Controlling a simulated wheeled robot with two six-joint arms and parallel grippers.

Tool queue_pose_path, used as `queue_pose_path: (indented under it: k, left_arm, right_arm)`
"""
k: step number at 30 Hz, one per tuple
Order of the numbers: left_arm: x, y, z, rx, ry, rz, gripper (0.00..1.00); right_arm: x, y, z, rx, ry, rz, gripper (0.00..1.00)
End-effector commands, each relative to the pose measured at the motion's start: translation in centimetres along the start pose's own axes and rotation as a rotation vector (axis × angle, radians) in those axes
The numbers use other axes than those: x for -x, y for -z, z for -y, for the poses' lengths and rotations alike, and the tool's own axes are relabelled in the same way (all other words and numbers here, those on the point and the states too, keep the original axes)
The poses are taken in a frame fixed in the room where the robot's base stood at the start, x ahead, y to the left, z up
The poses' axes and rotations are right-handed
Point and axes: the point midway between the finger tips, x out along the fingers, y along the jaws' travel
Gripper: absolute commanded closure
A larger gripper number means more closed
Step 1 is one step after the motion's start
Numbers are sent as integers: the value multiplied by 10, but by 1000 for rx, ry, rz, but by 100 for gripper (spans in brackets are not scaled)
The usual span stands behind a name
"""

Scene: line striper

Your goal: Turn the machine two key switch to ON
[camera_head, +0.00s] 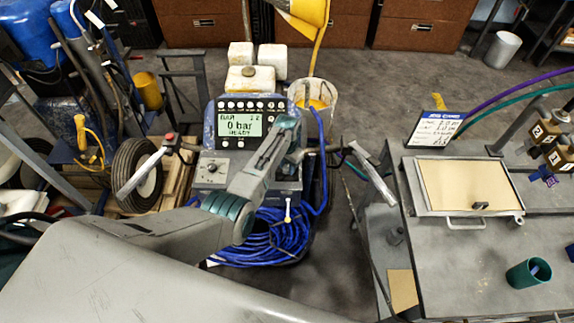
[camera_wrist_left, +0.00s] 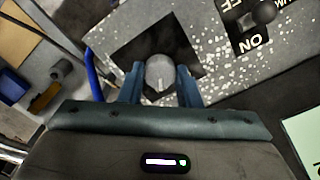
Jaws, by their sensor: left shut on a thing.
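In the left wrist view my left gripper (camera_wrist_left: 160,80) is shut on a round grey knob (camera_wrist_left: 159,70) with a pale pointer mark, on a dark square plate. Its fingers lie on both sides of the knob. A black switch (camera_wrist_left: 263,14) with upside-down ON/OFF lettering is at upper right. My right gripper is not in view.
Handlebars flank the machine, with a red-tipped grip (camera_head: 170,138) at left. A coiled blue hose (camera_head: 265,245) lies below the panel. A grey bench (camera_head: 470,265) with a framed tan panel (camera_head: 468,185) and a green cup (camera_head: 528,272) stands at right. A bucket (camera_head: 315,100) is behind.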

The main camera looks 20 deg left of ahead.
Motion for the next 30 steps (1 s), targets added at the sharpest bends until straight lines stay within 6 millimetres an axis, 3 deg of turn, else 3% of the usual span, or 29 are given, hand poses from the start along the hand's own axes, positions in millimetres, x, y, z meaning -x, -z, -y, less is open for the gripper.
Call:
queue_pose_path:
  k: [1,3,4,16,30]
  left_arm:
    - [2,1,1,0,2,-3,64]
    - [1,1,1,0,2,-3,50]
    - [1,1,0,0,1,-3,48]
    - [8,1,0,0,1,-3,48]
    - [86,1,0,0,2,-6,48]
  right_arm:
    - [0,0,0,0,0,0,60]
    - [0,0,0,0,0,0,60]
    - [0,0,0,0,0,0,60]
    - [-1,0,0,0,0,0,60]
    - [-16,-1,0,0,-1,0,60]
